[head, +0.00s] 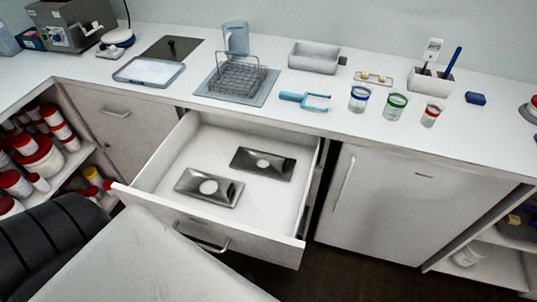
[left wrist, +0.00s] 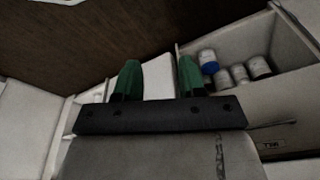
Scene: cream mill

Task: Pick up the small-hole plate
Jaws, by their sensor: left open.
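Two dark metal plates lie flat and apart in an open white drawer (head: 170,178). Each has a round hole showing white. The plate farther back and right (head: 279,168) has the hole that looks slightly smaller; the nearer left plate (head: 190,184) has the slightly larger-looking one. I cannot be sure of the sizes from this distance. My left gripper (left wrist: 158,78) shows in the left wrist view with two green fingers apart and nothing between them. The plates do not show in that view. My right gripper is not in view.
The counter above holds a wire basket (head: 238,78), a blue clamp (head: 304,101), several beakers and a grey tray (head: 313,58). The drawer front (head: 205,225) and side walls stand around the plates. A closed white cabinet (head: 385,205) is to the right; shelves with jars are at left.

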